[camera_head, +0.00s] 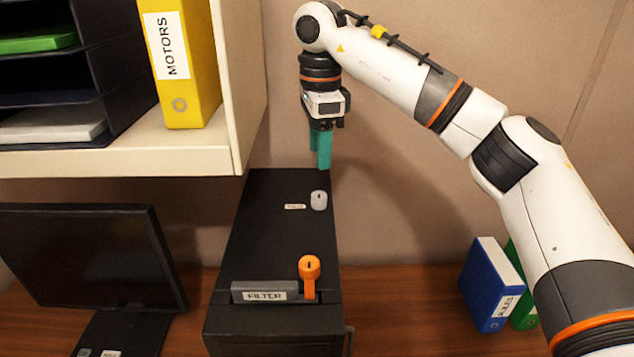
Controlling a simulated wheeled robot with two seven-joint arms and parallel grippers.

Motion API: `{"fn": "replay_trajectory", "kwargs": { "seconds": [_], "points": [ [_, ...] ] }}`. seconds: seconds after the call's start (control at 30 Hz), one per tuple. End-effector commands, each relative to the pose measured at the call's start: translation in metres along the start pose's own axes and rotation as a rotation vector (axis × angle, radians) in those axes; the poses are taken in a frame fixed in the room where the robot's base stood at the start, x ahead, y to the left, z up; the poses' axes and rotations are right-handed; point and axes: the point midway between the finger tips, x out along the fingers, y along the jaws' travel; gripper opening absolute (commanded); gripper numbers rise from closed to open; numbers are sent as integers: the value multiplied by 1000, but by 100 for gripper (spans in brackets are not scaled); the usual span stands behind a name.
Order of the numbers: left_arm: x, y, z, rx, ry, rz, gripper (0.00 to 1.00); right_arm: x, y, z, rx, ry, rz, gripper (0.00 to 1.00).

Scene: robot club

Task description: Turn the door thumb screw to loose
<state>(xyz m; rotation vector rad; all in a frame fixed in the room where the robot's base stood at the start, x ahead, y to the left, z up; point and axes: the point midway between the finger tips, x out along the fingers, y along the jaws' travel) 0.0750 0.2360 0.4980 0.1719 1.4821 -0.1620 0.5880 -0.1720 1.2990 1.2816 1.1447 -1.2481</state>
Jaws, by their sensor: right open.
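A black cabinet (270,225) stands on the desk, and two knobs show on its top. A light grey knob (319,201) with a dark slot sits toward the back, beside a small label too small to read. An orange knob (309,268) with a dark mark and an orange stem sits at the front, beside a grey bar labelled FILTER (264,295). I cannot tell from labels which one is the door thumb screw. My right gripper (320,153), with teal fingers pointing down, is open and empty above the cabinet's back edge, apart from both knobs. My left gripper is not in view.
A shelf (180,160) with a yellow MOTORS binder (185,70) and dark trays overhangs the cabinet's left. A black monitor (85,255) stands left. Blue (490,285) and green binders stand right, near my right arm. Bare desk lies between cabinet and binders.

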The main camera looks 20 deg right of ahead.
Motion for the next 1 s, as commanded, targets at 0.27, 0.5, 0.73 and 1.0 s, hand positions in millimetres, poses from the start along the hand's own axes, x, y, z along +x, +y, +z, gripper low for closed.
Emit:
{"fn": "replay_trajectory", "kwargs": {
  "seconds": [0.27,0.5,0.73,1.0],
  "points": [
    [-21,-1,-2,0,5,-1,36,55,0,1,1,-1,-5,50],
    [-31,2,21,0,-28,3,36,87,0,0,1,0,-2,50],
    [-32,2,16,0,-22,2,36,95,0,0,2,1,-1,50],
    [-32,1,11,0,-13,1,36,95,0,0,1,1,-1,32]
  ]
}}
